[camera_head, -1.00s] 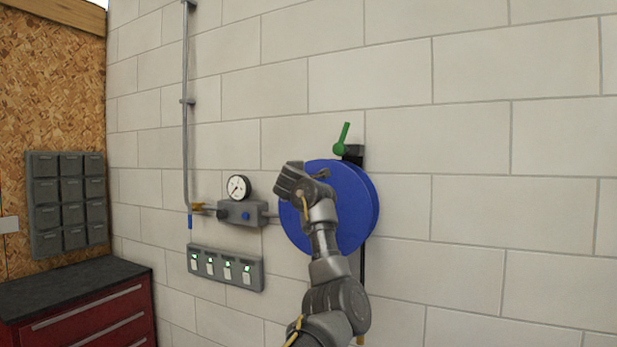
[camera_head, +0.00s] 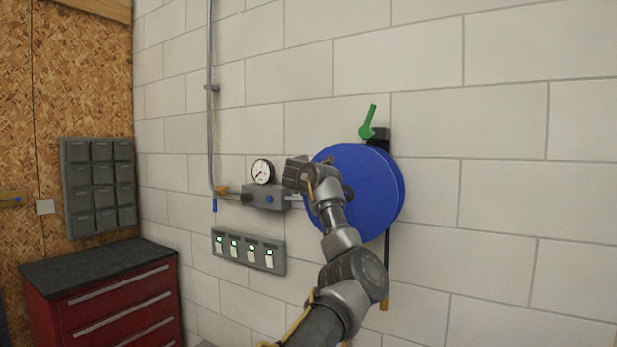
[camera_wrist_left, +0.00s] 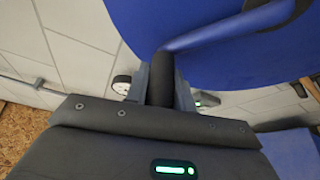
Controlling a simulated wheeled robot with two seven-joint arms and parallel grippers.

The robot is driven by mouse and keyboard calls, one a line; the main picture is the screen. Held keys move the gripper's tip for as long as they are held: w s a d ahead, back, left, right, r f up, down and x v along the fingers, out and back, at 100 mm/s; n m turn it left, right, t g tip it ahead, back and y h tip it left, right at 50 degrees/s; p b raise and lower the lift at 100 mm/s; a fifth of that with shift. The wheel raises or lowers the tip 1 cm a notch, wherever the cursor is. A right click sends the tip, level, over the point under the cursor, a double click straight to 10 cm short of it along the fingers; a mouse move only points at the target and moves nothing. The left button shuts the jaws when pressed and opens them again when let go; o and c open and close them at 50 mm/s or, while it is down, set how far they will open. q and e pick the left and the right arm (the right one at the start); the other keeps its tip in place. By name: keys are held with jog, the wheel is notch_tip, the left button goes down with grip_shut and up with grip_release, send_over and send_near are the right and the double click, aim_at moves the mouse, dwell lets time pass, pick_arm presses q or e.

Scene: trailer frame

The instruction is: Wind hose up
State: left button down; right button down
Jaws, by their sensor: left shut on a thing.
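The blue hose reel (camera_head: 368,190) is mounted on the block wall, right of centre in the head view. It also fills the upper part of the left wrist view (camera_wrist_left: 215,55). A green lever (camera_head: 368,123) stands tilted above the reel. My left gripper (camera_head: 298,172) is in front of the reel's left edge, partly hidden by my wrist. In the left wrist view its fingers (camera_wrist_left: 160,88) are shut on a dark cylindrical handle (camera_wrist_left: 160,78), joined to a blue crank arm (camera_wrist_left: 225,28). A dark strip with an orange-brown end (camera_head: 385,303) hangs below the reel. My right gripper is not in view.
A pressure gauge (camera_head: 262,171) on a grey regulator block (camera_head: 264,197) is just left of my gripper. A switch panel (camera_head: 248,251) sits below it. A red drawer cabinet (camera_head: 115,310) and grey wall bins (camera_head: 98,187) are at the left. The wall right of the reel is clear.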

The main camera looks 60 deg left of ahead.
pick_arm(q)
jog(key=shift+w+f, duration=0.2)
jog(key=shift+f, duration=0.1)
jog(key=c, duration=1.5)
grip_release()
jog(key=shift+d, duration=0.1)
jog(key=o, duration=0.3)
jog(key=shift+w+d+r, duration=0.15)
jog(key=shift+d+r, duration=0.05)
jog(key=shift+d, duration=0.05)
jog(key=shift+s+a, duration=0.15)
jog(key=shift+s, duration=0.35)
jog(key=b+v, duration=0.1)
jog(key=v, duration=0.2)
jog(key=b+v, duration=0.2)
jog(key=v, duration=0.2)
jog(key=b+v, duration=0.1)
jog(key=v, duration=0.2)
jog(key=shift+w+d+r+b, duration=0.15)
jog(key=shift+w+d+b, duration=0.05)
jog(key=shift+d+b, duration=0.25)
jog(key=shift+a, duration=0.1)
